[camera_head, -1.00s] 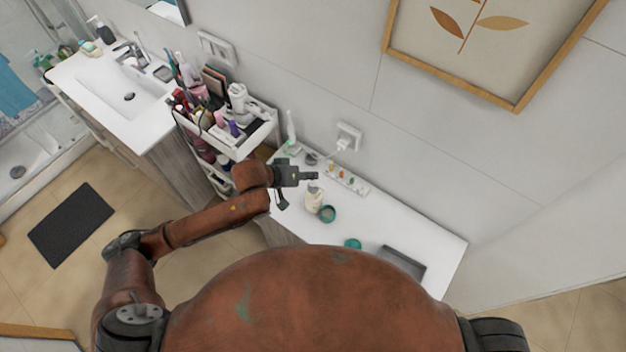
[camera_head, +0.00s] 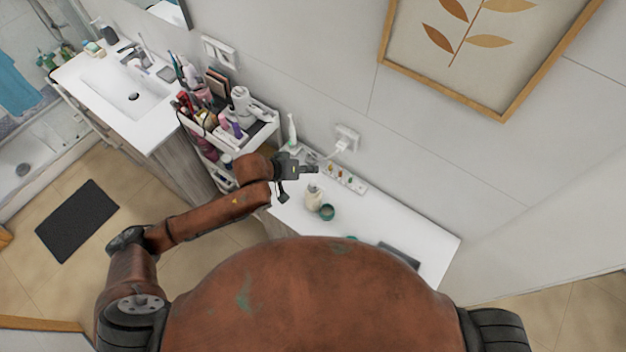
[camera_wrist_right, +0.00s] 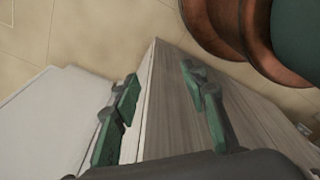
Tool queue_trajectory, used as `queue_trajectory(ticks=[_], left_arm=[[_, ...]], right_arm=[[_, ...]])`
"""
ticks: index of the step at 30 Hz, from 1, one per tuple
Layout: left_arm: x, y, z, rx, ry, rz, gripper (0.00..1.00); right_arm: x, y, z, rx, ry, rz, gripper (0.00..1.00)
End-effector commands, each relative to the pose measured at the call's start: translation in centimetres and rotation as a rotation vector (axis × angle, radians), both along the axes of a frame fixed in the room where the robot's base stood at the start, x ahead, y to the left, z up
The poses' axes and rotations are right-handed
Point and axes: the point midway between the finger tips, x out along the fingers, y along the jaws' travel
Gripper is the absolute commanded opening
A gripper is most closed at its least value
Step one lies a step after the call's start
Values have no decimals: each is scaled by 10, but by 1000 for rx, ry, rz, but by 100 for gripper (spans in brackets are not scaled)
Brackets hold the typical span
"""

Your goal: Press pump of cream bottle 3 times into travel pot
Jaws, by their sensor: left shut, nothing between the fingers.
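The cream bottle (camera_head: 313,200) is pale and stands upright on the white counter. The travel pot (camera_head: 327,212), teal-rimmed, stands beside it, to the lower right. My left gripper (camera_head: 314,169) is shut and empty, just above the bottle's top in the picture. A small gap shows between fingers and bottle; the pump head is too small to make out. My right gripper (camera_wrist_right: 160,80) shows in the right wrist view, its green fingers apart with nothing between them. It is over the counter's edge region, away from bottle and pot.
A small teal piece (camera_head: 351,239) and a grey tray (camera_head: 400,254) are partly hidden behind my body. A power strip (camera_head: 345,180) lies behind the bottle.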

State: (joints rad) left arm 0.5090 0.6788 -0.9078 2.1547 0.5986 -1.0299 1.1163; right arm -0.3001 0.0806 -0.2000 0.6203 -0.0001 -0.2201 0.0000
Motion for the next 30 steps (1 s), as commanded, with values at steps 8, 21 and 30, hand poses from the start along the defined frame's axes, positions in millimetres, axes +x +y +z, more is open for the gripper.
queue_trajectory(ticks=[8, 21, 30], left_arm=[[0, 0, 0, 0, 0, 0, 0], [0, 0, 0, 0, 0, 0, 0], [0, 0, 0, 0, 0, 0, 0]], right_arm=[[0, 0, 0, 0, 0, 0, 40], [0, 0, 0, 0, 0, 0, 13], [0, 0, 0, 0, 0, 0, 0]])
